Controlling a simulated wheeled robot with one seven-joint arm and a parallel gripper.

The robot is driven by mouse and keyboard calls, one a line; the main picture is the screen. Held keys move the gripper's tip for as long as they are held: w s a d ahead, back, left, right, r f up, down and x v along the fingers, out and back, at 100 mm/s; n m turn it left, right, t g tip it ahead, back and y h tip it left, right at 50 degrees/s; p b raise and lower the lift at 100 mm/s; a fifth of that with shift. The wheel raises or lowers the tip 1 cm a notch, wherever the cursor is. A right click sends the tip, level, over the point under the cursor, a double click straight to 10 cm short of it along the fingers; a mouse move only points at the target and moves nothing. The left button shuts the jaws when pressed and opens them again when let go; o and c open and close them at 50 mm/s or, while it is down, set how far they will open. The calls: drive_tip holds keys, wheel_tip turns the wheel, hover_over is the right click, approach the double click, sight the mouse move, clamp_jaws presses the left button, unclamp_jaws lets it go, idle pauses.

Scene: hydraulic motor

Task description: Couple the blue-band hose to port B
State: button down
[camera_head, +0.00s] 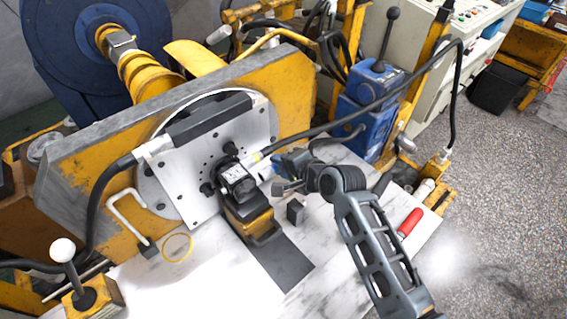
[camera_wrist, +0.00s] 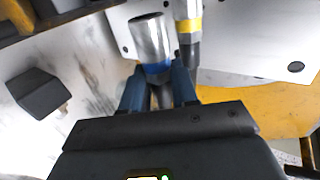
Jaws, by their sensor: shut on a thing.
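In the wrist view, the blue-band hose's silver metal end (camera_wrist: 150,38) sits between the fingers of my gripper (camera_wrist: 157,76), which are shut on it just at the blue band. A second hose end with a yellow band (camera_wrist: 188,26) stands close on its right. In the head view, my gripper (camera_head: 279,169) is right beside the black motor (camera_head: 238,186) in front of the white plate (camera_head: 185,185). The yellow-band hose end (camera_head: 251,158) is at the motor's upper right side. Port B is not readable, and I cannot tell whether the held end touches the motor.
The motor is at a yellow-and-black support (camera_head: 249,217). A small dark block (camera_head: 295,211), a yellow ring (camera_head: 177,247) and a red-handled tool (camera_head: 409,222) lie on the pale table. A black hose (camera_head: 395,93) arcs above my arm.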

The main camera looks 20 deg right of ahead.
drive_tip(key=shift+s+a, duration=0.3)
drive_tip(key=shift+a, duration=0.65)
idle(1.0)
drive_tip(key=c, duration=0.8)
unclamp_jaws()
drive_tip(key=shift+r, duration=0.1)
drive_tip(key=shift+c, duration=0.2)
drive_tip(key=v, duration=0.7)
drive_tip(key=shift+s, duration=0.15)
